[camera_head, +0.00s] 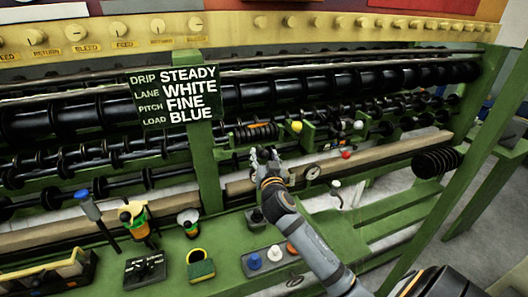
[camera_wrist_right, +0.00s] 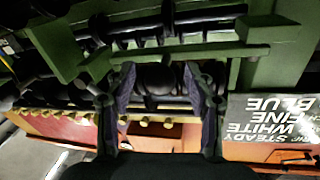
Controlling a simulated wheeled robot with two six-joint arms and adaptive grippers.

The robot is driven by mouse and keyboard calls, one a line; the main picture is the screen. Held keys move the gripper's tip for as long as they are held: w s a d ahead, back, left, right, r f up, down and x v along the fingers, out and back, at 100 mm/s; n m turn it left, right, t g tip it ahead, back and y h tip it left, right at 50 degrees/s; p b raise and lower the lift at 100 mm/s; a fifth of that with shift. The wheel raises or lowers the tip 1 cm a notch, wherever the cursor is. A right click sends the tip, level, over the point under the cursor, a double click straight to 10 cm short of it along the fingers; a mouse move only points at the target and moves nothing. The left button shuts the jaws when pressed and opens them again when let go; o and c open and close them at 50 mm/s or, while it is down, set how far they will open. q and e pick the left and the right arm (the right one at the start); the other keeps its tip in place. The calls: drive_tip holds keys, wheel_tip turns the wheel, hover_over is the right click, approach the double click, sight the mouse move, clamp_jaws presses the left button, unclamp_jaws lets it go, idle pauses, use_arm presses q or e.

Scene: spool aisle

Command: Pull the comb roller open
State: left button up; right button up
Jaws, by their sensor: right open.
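A small ribbed roller (camera_head: 256,132) with dark and copper rings sits in a green bracket on the machine; I take it for the comb roller, but cannot be sure. My right gripper (camera_head: 268,158) is just below and in front of it. In the right wrist view the right gripper (camera_wrist_right: 158,72) is open, with one finger on each side of a round black knob (camera_wrist_right: 156,80). Whether the fingers touch the knob cannot be told. In the head view the gripper seems to hide that knob. My left gripper is not in view.
A yellow knob (camera_head: 296,126), a white knob (camera_head: 358,124) and a red knob (camera_head: 346,154) are to the right. A dial gauge (camera_head: 312,172) is close beside the gripper. A green post (camera_head: 207,165) and sign (camera_head: 178,97) stand left. Long black rollers run behind.

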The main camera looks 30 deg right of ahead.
drive_tip(key=shift+w+d, duration=0.15)
drive_tip(key=shift+w, duration=0.15)
clamp_jaws()
idle(0.3)
